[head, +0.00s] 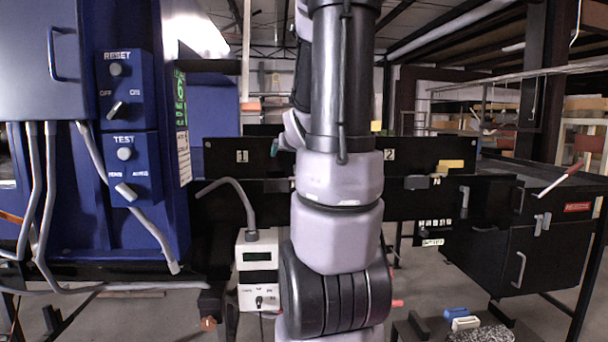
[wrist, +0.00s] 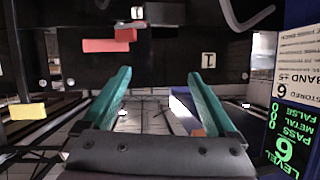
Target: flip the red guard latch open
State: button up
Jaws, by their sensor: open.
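A red latch (wrist: 108,45) shows in the wrist view on a black panel (wrist: 175,55), just beyond and slightly left of the left fingertip. It looks like a flat bar with a smaller red block (wrist: 126,34) at its right end. My gripper (wrist: 159,76) has two teal fingers spread wide with nothing between them. The fingers appear apart from the latch, though the depth gap is hard to judge. In the head view my arm hides this latch, and only a bit of teal gripper (head: 274,147) shows left of the arm.
A blue cabinet (head: 165,235) with RESET and TEST switches stands left. A grey box with a bent tube (head: 257,262) is in front of the black panels. A yellow block (head: 450,165) sits on the panel to the right. A black cabinet (head: 545,252) stands at far right.

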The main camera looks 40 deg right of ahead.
jog(key=s+d+f+n+t+y, duration=0.1)
jog(key=d+f+n+t+y, duration=0.3)
jog(key=d+f, duration=0.6)
jog(key=w+d+r+t+h, duration=0.1)
jog(key=w+d+h, duration=0.1)
jog(key=w, duration=0.8)
jog(key=shift+d+m, duration=0.3)
jog(key=shift+d, duration=0.1)
jog(key=c, duration=1.4)
jog(key=shift+o, duration=0.2)
jog(key=shift+s+d+n+t+y, duration=0.15)
jog(key=shift+n+t+y, duration=0.15)
jog(key=shift+n+y, duration=0.75)
